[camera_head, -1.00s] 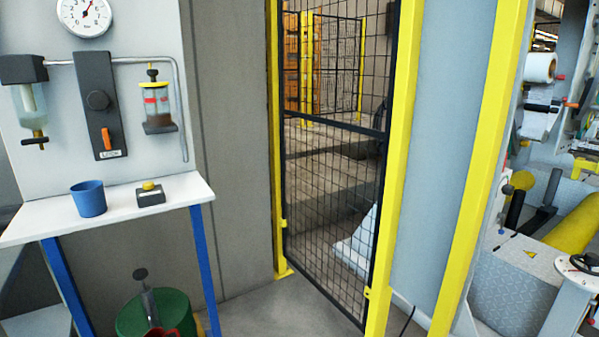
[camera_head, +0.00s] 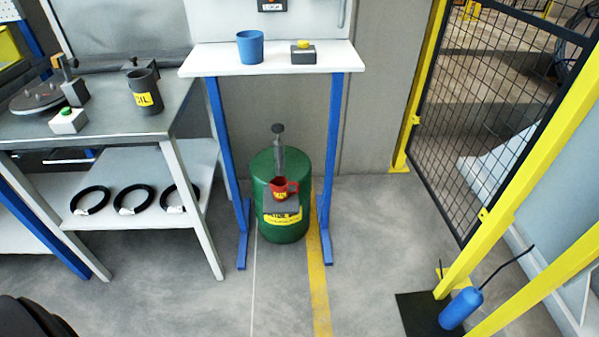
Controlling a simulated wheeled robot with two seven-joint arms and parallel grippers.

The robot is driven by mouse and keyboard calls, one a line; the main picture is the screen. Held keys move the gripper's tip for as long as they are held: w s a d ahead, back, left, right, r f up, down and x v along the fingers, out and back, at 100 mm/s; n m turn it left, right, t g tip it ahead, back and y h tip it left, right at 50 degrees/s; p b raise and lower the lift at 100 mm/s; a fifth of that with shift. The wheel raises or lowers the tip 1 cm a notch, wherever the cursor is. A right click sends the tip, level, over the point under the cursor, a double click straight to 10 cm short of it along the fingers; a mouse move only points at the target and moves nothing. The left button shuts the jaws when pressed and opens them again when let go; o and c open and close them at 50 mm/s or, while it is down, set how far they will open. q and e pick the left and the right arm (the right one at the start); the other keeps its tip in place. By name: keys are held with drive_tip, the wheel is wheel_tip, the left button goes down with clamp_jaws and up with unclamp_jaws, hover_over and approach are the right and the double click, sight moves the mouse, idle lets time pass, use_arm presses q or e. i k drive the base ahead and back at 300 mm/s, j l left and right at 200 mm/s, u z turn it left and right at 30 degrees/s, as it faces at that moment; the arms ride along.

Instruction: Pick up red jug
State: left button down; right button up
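A small red jug (camera_head: 281,188) with a handle on its right is at the front of a green drum (camera_head: 264,225), below the drum's top pump. It seems to sit on a small grey ledge above a yellow label. The drum stands on the floor under a white table with blue legs. Neither of my grippers is in view. A dark rounded shape at the lower left corner may be part of me.
The white table (camera_head: 330,61) holds a blue cup (camera_head: 250,46) and a button box (camera_head: 303,52). A grey bench (camera_head: 95,125) on the left holds a dark can (camera_head: 145,92). Black rings lie on its lower shelf. A yellow-framed mesh fence (camera_head: 490,120) and blue cylinder (camera_head: 460,308) stand right. Floor between is clear.

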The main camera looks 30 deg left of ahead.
sight(279, 185)
drive_tip(key=i+j, duration=0.1)
drive_tip(key=j, duration=0.35)
drive_tip(key=i+j, duration=0.1)
drive_tip(key=j, duration=0.3)
drive_tip(key=i+j, duration=0.1)
drive_tip(key=j, duration=0.35)
drive_tip(key=z, duration=0.05)
